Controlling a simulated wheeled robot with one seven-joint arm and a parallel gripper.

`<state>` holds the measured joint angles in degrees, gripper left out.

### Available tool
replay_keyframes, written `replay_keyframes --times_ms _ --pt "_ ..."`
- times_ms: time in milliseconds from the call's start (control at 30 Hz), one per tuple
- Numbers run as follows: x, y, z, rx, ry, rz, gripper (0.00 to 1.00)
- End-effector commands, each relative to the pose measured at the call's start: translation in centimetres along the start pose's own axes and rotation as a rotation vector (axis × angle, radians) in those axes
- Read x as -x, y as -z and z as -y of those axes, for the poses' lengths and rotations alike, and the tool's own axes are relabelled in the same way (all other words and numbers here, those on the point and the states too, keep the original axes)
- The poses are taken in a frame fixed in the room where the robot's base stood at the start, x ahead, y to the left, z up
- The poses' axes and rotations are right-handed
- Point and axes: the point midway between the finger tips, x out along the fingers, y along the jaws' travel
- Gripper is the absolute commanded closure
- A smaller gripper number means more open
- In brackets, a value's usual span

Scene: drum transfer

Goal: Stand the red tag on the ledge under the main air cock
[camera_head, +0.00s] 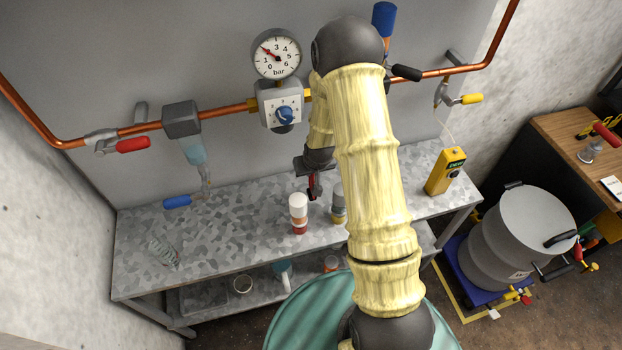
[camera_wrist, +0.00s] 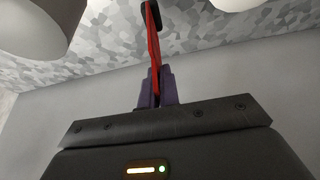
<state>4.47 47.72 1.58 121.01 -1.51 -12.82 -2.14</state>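My gripper (camera_head: 312,172) is over the back part of the metal bench, partly behind my arm in the head view. Its purple fingers (camera_wrist: 157,88) are shut on a thin red tag (camera_wrist: 154,50) with a dark far end. The tag (camera_head: 313,187) also shows below the gripper in the head view, with the bench behind it. A cock with a red handle (camera_head: 132,145) sits on the copper pipe at the left. Another cock with a yellow handle (camera_head: 471,99) is at the right. I cannot tell which is the main air cock. No separate ledge is clearly visible.
A white-and-red bottle (camera_head: 299,212) and a grey-and-yellow one (camera_head: 338,204) stand close to my gripper. A yellow meter (camera_head: 446,172) stands at the bench's right. The bench's left part (camera_head: 215,250) is mostly clear.

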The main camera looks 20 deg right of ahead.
Motion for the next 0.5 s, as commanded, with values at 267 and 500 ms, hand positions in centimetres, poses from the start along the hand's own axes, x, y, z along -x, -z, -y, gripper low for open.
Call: replay_keyframes --times_ms 267,500 --pt "-0.1 0.0 0.2 0.003 0.001 0.000 1.00" --pt "-2.1 -1.1 0.0 0.000 0.001 0.005 1.00"
